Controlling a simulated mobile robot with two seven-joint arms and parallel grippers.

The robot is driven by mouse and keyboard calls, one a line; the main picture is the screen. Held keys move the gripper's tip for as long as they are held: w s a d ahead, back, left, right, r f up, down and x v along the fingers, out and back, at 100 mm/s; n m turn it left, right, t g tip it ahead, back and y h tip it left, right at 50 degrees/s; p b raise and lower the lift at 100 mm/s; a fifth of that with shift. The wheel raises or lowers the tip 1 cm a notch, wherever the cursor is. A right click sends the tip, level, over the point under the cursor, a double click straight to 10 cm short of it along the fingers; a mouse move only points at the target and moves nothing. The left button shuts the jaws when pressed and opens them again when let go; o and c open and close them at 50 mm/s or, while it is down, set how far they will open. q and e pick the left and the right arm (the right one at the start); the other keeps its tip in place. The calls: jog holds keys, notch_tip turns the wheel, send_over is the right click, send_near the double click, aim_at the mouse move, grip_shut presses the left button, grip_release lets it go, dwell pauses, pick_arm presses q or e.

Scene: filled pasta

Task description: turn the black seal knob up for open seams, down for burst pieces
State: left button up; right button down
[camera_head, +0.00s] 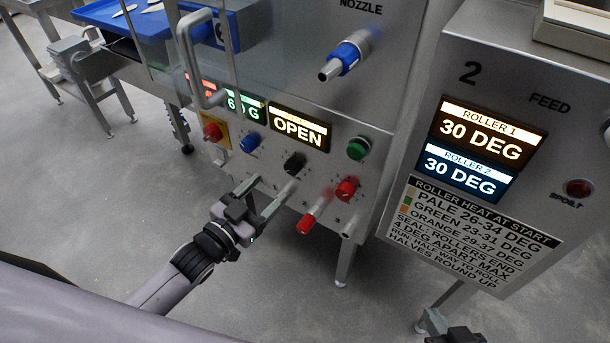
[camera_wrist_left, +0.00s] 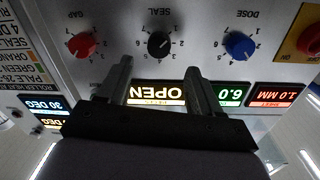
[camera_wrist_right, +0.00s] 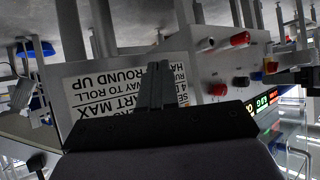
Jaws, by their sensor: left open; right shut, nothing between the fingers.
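The black seal knob (camera_head: 294,163) is on the machine's steel front, below the display that reads OPEN (camera_head: 299,130). In the left wrist view the knob (camera_wrist_left: 159,45), labelled SEAL, appears upside down with a numbered dial round it. My left gripper (camera_head: 268,186) is open in front of the panel, its fingers pointing at the knob. In the left wrist view the knob lies beyond the fingertips and between their lines, apparently untouched. My right gripper (camera_wrist_right: 155,75) is shut and empty, low before the feed panel. Only part of it shows at the head view's bottom edge.
A blue dose knob (camera_head: 250,142) and a red gap knob (camera_head: 347,190) flank the black one. A green button (camera_head: 358,148), a red-handled lever (camera_head: 307,222) and a door handle (camera_head: 190,55) stick out nearby. The feed panel (camera_head: 400,200) reads 30 DEG for both rollers. Open floor lies left.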

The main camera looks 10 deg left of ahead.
aim_at(290, 169)
pick_arm(q)
jog(key=shift+b+x, duration=0.85)
jog(key=shift+x, duration=2.9)
jog(key=c, duration=1.1)
